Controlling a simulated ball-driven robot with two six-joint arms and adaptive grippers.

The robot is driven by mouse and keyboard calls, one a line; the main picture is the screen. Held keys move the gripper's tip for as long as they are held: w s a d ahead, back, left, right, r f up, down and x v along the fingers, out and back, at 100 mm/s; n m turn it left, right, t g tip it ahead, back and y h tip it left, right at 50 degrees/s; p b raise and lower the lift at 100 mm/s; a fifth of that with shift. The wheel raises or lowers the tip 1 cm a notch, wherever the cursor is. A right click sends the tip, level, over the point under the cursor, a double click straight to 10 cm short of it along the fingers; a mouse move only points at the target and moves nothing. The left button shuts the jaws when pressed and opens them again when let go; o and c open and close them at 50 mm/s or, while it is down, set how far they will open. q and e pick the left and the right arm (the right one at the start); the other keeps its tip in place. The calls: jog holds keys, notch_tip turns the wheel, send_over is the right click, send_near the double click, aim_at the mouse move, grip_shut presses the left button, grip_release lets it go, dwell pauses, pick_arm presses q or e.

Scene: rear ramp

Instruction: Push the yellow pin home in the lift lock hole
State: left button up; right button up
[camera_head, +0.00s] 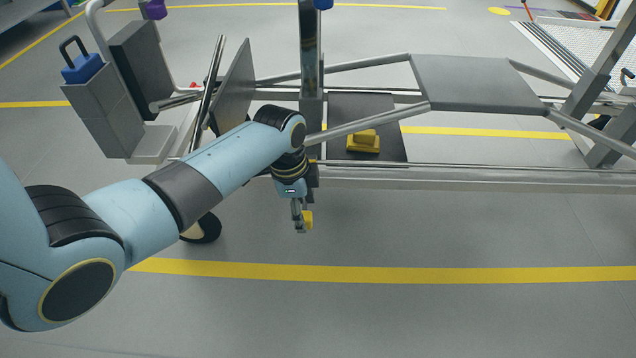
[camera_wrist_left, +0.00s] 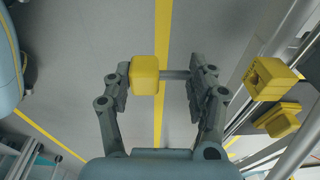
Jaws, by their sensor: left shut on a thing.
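The pin has a square yellow head (camera_wrist_left: 144,75) and a grey metal shaft (camera_wrist_left: 177,75). My left gripper (camera_wrist_left: 161,82) is shut on it, one finger against the head and the other at the shaft's far end, so the pin lies across between the fingers. In the head view my left gripper (camera_head: 301,216) hangs in front of the lift's near rail with the yellow pin (camera_head: 309,219) at its tips. A yellow block (camera_head: 362,142) sits on the dark plate beyond the rail. The left wrist view shows a yellow block (camera_wrist_left: 268,80) with a dark recess, apart from the pin. I cannot tell whether this is the lock hole.
The near rail (camera_head: 450,180) runs across behind the gripper. A grey panel (camera_head: 478,85) on slanted bars is at the right, and an upright post (camera_head: 311,50) stands behind my left wrist. The floor in front is clear, with a yellow line (camera_head: 400,274).

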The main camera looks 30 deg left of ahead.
pick_arm(q)
jog(key=shift+w, duration=0.25)
pick_arm(e)
jog(key=shift+w, duration=0.2)
pick_arm(q)
jog(key=shift+r, duration=0.1)
jog(key=shift+r+p, duration=0.1)
jog(key=shift+p, duration=0.3)
jog(key=w+a, duration=0.1)
jog(key=w+a+b, duration=0.1)
jog(key=w, duration=0.1)
jog(key=w+a+b, duration=0.1)
jog(key=w, duration=0.1)
pick_arm(e)
jog(key=shift+w+a+r, duration=0.3)
jog(key=shift+w+r, duration=0.2)
jog(key=shift+r, duration=0.25)
pick_arm(q)
jog(key=shift+p, duration=0.3)
pick_arm(e)
jog(key=shift+w+r, duration=0.1)
jog(key=shift+r, duration=0.2)
